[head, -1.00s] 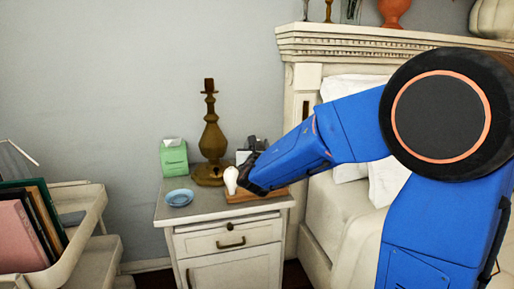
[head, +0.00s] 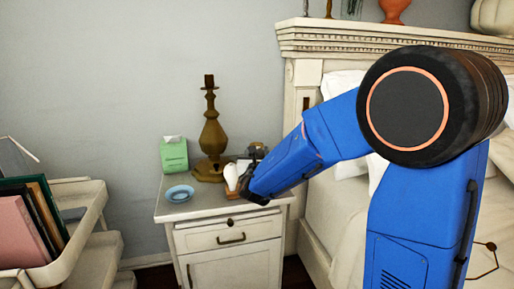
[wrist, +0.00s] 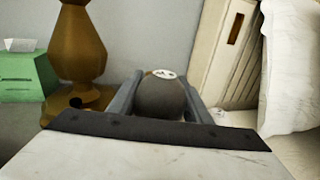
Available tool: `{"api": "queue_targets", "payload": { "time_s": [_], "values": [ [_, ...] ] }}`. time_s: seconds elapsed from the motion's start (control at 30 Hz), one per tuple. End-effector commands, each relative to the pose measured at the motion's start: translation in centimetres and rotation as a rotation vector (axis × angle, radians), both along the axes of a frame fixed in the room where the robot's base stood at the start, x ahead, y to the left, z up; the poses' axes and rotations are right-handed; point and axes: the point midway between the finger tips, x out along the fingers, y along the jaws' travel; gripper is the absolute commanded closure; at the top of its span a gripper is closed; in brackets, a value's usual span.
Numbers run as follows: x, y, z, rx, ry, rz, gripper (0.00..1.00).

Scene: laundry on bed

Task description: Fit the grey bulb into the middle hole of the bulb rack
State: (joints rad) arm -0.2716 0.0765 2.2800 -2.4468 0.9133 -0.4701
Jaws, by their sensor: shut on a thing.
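The grey bulb (wrist: 160,100) is between the two fingers of my gripper (wrist: 163,82) in the wrist view, with a small pale end showing at its far side. My gripper is shut on it. In the head view my gripper (head: 254,158) is over the right part of the nightstand, and the grey bulb cannot be made out there. The wooden bulb rack (head: 230,197) shows only in part beside my gripper, the rest hidden by my arm. A white bulb (head: 231,176) stands upright at its left end. The middle hole is hidden.
The nightstand (head: 207,208) also holds a blue dish (head: 179,194), a green tissue box (head: 174,156) and a brass candlestick (head: 212,135). The bed headboard (head: 300,85) is close on the right.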

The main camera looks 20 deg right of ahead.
Motion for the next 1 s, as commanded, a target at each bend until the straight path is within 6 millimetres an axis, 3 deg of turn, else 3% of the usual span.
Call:
{"api": "queue_targets", "payload": {
  "time_s": [0.43, 1.0],
  "values": [
    [0.0, 0.0, -3.1, -0.001, 0.001, 0.000, 0.77],
    [0.0, 0.0, -3.6, 0.000, 0.000, 0.000, 0.77]
  ]
}}
